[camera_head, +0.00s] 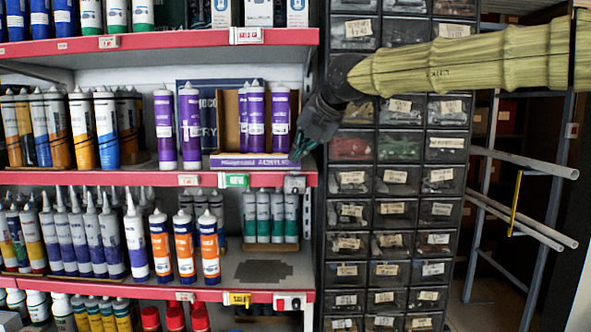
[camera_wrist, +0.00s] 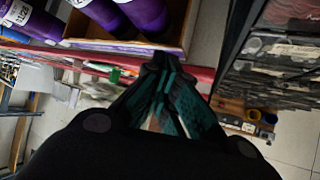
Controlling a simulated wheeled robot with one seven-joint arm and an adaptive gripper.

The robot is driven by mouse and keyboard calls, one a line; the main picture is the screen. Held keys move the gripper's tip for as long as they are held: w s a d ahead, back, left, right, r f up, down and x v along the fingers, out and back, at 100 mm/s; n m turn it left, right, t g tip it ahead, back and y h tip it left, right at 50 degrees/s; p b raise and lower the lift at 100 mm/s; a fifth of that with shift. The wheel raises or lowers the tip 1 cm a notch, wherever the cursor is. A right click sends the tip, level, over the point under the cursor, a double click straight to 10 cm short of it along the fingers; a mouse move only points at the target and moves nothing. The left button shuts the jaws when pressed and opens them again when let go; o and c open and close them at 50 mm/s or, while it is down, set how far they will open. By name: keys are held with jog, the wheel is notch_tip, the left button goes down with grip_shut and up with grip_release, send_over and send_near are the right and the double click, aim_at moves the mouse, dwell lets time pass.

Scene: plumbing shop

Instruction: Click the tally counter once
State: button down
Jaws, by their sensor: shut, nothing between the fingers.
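My gripper (camera_head: 296,158) is shut and empty, its dark fingers with teal pads pointing down at the right end of the middle red shelf. In the wrist view the fingertips of my gripper (camera_wrist: 161,58) meet in front of the red shelf edge. A small grey device (camera_head: 294,184) sits on that shelf's front edge, just below my fingertips; it may be the tally counter, but it is too small to be sure. A gap seems to show between fingertips and device. I cannot make out the counter in the wrist view, where the fingers may hide it.
Purple tubes (camera_head: 255,120) stand in a carton right beside my gripper, behind a purple box strip (camera_head: 250,162). A drawer cabinet (camera_head: 395,180) stands close to the right. A white-and-red item (camera_head: 291,302) is on the lower shelf edge. The space in front of the shelves looks clear.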

jog(key=shift+r, duration=0.1)
notch_tip(320, 180, up, 6)
jog(key=p, duration=0.5)
dwell(0.7)
